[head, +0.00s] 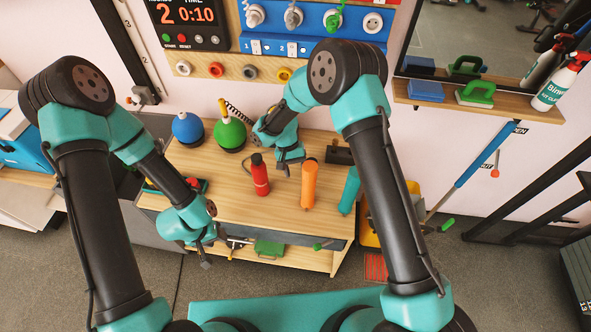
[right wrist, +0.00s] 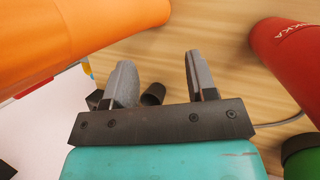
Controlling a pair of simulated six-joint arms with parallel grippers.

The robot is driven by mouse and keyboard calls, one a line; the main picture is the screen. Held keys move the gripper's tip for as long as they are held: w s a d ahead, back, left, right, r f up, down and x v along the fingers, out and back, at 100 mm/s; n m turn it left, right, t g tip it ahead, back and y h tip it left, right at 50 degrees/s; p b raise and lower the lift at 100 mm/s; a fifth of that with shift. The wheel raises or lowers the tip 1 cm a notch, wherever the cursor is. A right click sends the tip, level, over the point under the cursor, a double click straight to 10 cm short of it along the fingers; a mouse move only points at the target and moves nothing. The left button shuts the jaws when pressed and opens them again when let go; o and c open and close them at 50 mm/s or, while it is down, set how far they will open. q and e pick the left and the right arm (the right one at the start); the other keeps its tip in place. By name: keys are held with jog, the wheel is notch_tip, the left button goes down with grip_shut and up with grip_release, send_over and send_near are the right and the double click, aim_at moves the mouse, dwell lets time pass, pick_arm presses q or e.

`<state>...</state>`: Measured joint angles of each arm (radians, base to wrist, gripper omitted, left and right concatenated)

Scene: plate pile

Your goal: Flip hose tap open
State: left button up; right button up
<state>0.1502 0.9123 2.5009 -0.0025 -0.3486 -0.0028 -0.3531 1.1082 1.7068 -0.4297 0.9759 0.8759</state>
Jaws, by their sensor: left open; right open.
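A small grey metal fitting (head: 145,95) is on the wall at the left, under a dark vertical strip; it may be the hose tap, but it is too small to tell its lever's position. Another metal fitting (head: 236,243) shows at the table's front edge, just right of my left gripper; I cannot tell what it is. My left gripper (head: 206,260) points down at the table's front left, open and apparently empty. My right gripper (head: 289,168) is over the tabletop, between the red bottle and the orange bottle.
The red bottle (head: 260,175) and orange bottle (head: 308,184) stand close to my right gripper, with a teal bottle (head: 349,190) further right. Blue (head: 187,129) and green (head: 229,134) round-bodied objects stand at the table's back left. The wooden tabletop (head: 225,195) has bare room at front.

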dwell(0.3)
jog(key=w+d+m+t+y, duration=0.2)
jog(key=w+m+t+y, duration=0.2)
jog(key=w, duration=1.1)
jog(key=shift+d+r+t+y, duration=0.35)
jog(key=shift+t+y, duration=0.25)
jog(key=shift+t, duration=0.3)
jog(key=shift+w+f, duration=0.1)
jog(key=shift+x, duration=3.7)
grip_shut()
